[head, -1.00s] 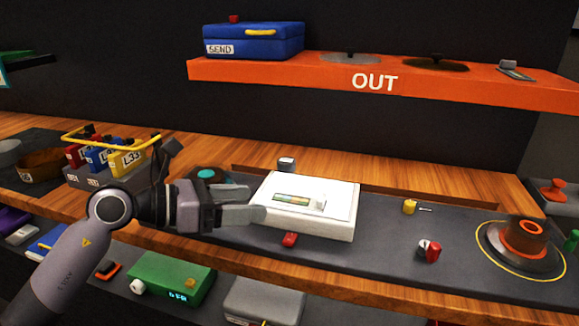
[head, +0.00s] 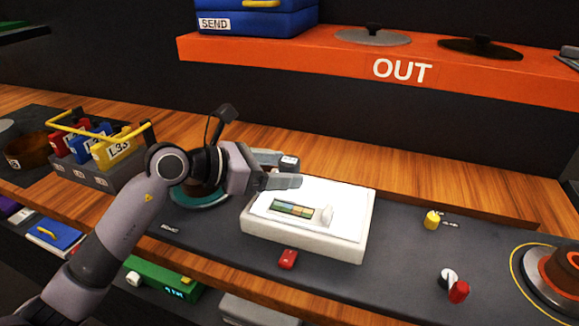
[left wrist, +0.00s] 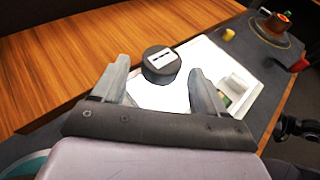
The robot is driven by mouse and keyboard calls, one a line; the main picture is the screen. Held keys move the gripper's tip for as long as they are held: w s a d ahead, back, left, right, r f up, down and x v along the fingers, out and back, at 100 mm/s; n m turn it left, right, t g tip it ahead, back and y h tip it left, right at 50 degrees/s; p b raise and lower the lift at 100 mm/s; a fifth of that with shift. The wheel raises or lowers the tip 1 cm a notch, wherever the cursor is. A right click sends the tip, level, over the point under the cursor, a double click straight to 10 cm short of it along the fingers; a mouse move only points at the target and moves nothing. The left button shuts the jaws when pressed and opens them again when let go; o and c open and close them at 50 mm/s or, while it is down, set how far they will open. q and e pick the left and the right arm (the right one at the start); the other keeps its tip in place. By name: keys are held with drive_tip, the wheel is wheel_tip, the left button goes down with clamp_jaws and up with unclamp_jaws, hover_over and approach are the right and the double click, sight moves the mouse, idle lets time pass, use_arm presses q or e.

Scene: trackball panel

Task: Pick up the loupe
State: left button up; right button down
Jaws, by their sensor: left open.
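My left gripper (head: 290,171) is open and empty, low over the back left corner of the box. Its two fingers (left wrist: 158,76) point at the loupe, one on each side of its line. The head view partly hides the loupe behind the fingers; contact cannot be told.
The white light box (head: 300,240) carries a strip of coloured squares (head: 294,209). A teal-rimmed disc (head: 201,199) is under my left arm. A yellow knob (head: 432,219) and the orange shelf (head: 330,62) are clear of the gripper.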

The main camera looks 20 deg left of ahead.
use_arm(q)
drive_tip(key=shift+x, duration=1.2)
drive_tip(key=c, duration=1.1)
drive_tip(key=shift+o, duration=0.2)
